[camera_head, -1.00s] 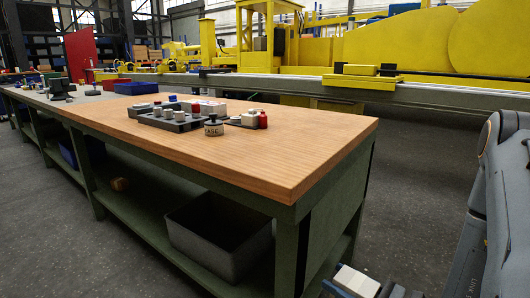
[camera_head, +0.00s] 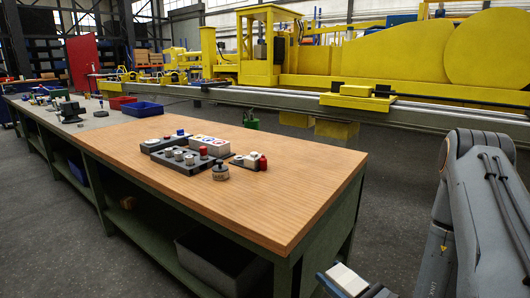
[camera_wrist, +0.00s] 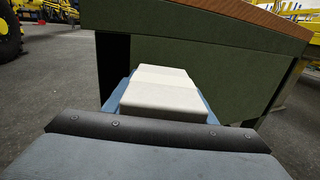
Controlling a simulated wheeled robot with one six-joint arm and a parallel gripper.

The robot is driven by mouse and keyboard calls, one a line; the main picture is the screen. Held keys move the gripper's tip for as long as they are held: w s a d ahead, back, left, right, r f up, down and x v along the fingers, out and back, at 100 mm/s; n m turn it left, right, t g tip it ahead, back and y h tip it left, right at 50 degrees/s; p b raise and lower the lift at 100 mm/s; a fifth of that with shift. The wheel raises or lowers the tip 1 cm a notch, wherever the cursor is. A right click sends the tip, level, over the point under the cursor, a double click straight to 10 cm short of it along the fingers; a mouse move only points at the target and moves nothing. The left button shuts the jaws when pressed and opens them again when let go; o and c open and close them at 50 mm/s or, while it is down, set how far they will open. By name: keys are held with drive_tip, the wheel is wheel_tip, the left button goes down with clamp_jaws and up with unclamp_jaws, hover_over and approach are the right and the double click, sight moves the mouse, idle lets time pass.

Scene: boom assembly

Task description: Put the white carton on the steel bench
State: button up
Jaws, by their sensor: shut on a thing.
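The white carton (camera_wrist: 160,92) is in my gripper (camera_wrist: 162,85), between two blue-grey fingers, in the wrist view. In the head view the carton (camera_head: 347,279) shows at the bottom edge, held by my gripper (camera_head: 345,284), low and just off the near right end of the wood-topped bench (camera_head: 290,200). The wrist view shows the bench's green end panel (camera_wrist: 200,60) beyond the carton. A grey-topped bench (camera_head: 90,122), likely the steel bench, adjoins the wooden top at the far left.
A dark tray with metal weights (camera_head: 188,160), a white box (camera_head: 209,145) and a red-topped item (camera_head: 263,163) stand on the wooden top. Blue (camera_head: 142,109) and red (camera_head: 122,102) bins stand farther left. Open floor lies right of the bench.

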drive_tip(key=shift+m+t+h, duration=0.4)
drive_tip(key=shift+h, duration=0.2)
drive_tip(key=r+p, duration=0.4)
drive_tip(key=p, duration=0.1)
drive_tip(key=r+p, duration=0.2)
drive_tip(key=shift+s+d+r, duration=0.1)
drive_tip(key=shift+s+r, duration=0.2)
drive_tip(key=shift+s, duration=0.1)
